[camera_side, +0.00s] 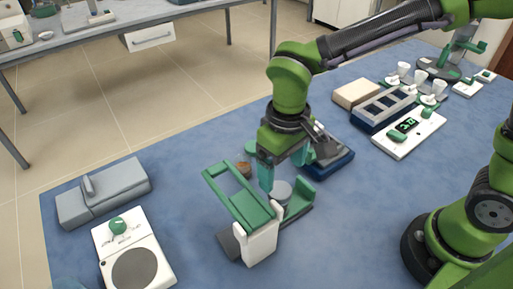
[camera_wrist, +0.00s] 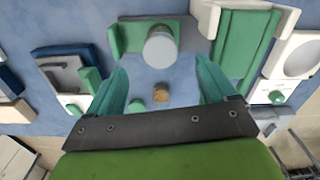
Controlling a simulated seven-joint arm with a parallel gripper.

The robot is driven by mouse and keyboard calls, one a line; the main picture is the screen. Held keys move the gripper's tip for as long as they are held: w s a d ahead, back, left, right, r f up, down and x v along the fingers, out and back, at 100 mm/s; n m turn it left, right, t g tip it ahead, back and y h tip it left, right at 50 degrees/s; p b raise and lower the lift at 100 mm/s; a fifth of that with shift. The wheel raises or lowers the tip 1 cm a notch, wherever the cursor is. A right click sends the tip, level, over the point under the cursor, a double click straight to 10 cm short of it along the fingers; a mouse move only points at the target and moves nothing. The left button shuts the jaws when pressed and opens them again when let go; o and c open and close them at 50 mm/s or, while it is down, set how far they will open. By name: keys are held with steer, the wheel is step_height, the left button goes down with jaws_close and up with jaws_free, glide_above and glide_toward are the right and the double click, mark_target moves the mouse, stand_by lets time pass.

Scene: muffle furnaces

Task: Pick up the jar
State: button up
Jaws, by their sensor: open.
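The jar (camera_side: 281,190) looks like a short light grey cylinder standing upright on a green and grey stand (camera_side: 299,207), near the middle of the side view. In the wrist view the jar (camera_wrist: 161,47) is at the top centre, in front of the green stand (camera_wrist: 133,36). My gripper (camera_side: 284,172) is open, with teal fingers pointing down close to the jar. In the wrist view the gripper (camera_wrist: 160,72) has its fingers wide apart, with the jar beyond their tips and nothing between them. In the side view one finger partly overlaps the jar's area, so contact cannot be told.
A white and green device (camera_side: 262,236) stands beside the jar. A small brown object (camera_side: 243,169) and a green disc (camera_side: 250,147) lie behind. A blue tray (camera_side: 334,162) is to the right. A scale-like device (camera_side: 134,262) is at front left.

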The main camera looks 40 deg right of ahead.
mark_target(280, 190)
step_height(280, 190, down, 9)
steer(key=shift+f, duration=0.2)
stand_by(0.3)
steer(key=c, duration=1.1)
